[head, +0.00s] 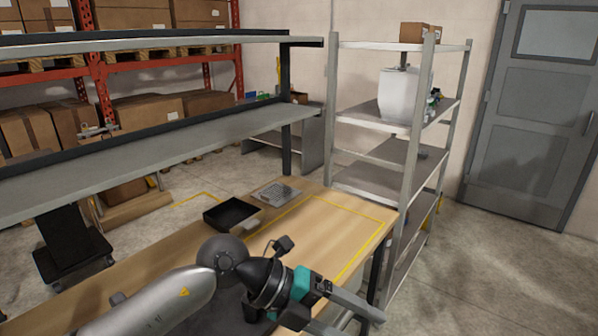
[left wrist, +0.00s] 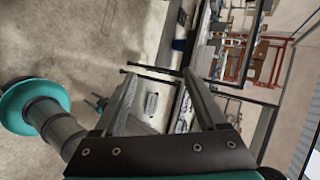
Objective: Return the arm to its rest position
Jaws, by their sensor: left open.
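My left arm reaches in from the lower left of the head view, over the wooden table (head: 330,225). My left gripper (head: 358,322) points to the lower right, by the table's right edge near the bottom of the picture. In the left wrist view its two fingers (left wrist: 160,78) stand apart with nothing held between them. Beyond them that view shows the floor, tilted, and shelving. My right gripper is in neither view.
A black tray (head: 214,222) and a grey flat gridded item (head: 272,191) are on the table. A yellow outline marks a bare area. A metal rack (head: 352,180) stands close behind the table's right end. Long grey shelves (head: 150,150) run at the left. A door (head: 535,110) is at right.

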